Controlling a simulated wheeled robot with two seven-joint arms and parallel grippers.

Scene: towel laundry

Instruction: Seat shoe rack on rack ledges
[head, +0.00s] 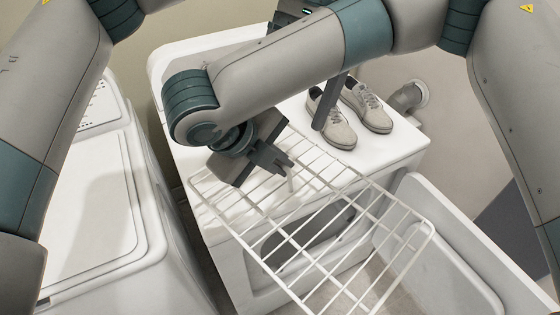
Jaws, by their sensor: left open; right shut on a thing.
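The shoe rack (310,232) is a white wire grid in the head view. It hangs slantwise across the front of a white machine (412,150), from its top toward the lower right. My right gripper (284,166) reaches across from the right and is shut on the rack near its upper end; the exact grip point is partly hidden. My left gripper (332,112) is open and empty, with a dark finger pointing down beside the shoes; the rest is mostly hidden behind my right arm. I cannot make out the rack ledges.
A pair of light grey shoes (345,115) stands on the machine's top. An open white door (450,270) stands at the lower right, close to the rack. Another white appliance (95,200) stands at the left. A grey pipe fitting (408,97) is on the wall.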

